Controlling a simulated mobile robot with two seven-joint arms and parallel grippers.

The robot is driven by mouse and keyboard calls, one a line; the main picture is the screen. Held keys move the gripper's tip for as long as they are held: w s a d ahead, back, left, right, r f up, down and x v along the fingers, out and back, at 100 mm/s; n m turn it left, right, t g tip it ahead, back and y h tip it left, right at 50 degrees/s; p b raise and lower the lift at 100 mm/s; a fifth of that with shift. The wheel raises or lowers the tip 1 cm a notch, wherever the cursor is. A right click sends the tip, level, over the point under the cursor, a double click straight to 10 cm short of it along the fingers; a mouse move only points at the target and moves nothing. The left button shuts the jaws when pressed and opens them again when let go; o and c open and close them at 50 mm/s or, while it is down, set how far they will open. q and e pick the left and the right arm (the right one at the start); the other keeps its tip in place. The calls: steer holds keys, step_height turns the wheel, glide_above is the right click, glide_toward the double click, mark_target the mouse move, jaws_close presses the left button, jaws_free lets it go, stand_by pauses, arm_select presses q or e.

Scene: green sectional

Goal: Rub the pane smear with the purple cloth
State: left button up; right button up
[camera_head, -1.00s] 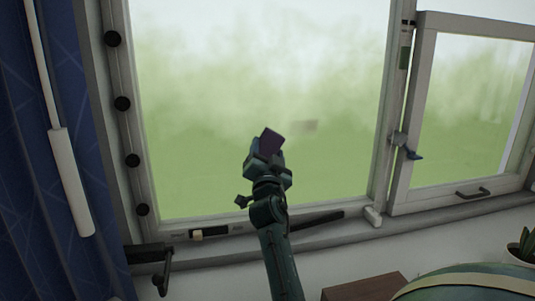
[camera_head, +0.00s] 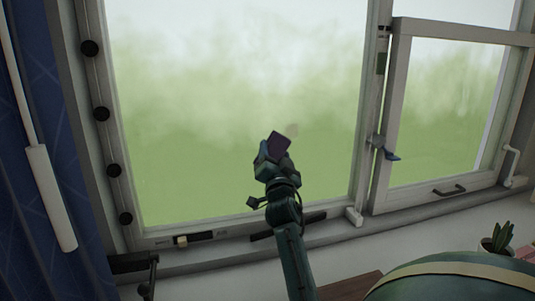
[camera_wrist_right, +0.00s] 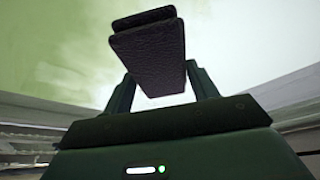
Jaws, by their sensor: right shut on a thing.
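The purple cloth (camera_head: 279,144) is a small dark folded pad. My right gripper (camera_head: 272,158) is shut on it and holds it up in front of the large window pane (camera_head: 180,90). In the right wrist view the cloth (camera_wrist_right: 152,60) sits between the two fingers (camera_wrist_right: 160,88). The smear (camera_head: 292,130) is a faint brownish patch on the pane, just above and right of the cloth. The cloth and gripper seem to hide part of it. I cannot tell whether the cloth touches the glass. My left gripper is not in view.
A smaller casement window (camera_head: 445,110) stands at the right with a handle (camera_head: 449,191). A blue curtain (camera_head: 35,200) hangs at the left. The sill (camera_head: 215,255) runs below the pane. A potted plant (camera_head: 497,240) and a green rounded surface (camera_head: 455,282) are at the lower right.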

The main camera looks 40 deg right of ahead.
steer(key=shift+s+d+p, duration=0.35)
steer(key=shift+s+d, duration=0.15)
steer(key=shift+d, duration=0.35)
steer(key=shift+s+d+p, duration=0.3)
steer(key=shift+s+d, duration=0.2)
steer(key=shift+d, duration=0.35)
steer(key=shift+s+d+p, duration=0.15)
steer(key=shift+s+d, duration=0.15)
steer(key=shift+d, duration=0.35)
steer(key=shift+s+d+p, duration=0.1)
steer(key=shift+s+d, duration=0.25)
steer(key=shift+d, duration=0.25)
steer(key=shift+s+d+p, duration=0.15)
steer(key=shift+s+d, duration=0.15)
steer(key=shift+d, duration=0.35)
steer(key=shift+r, duration=0.1)
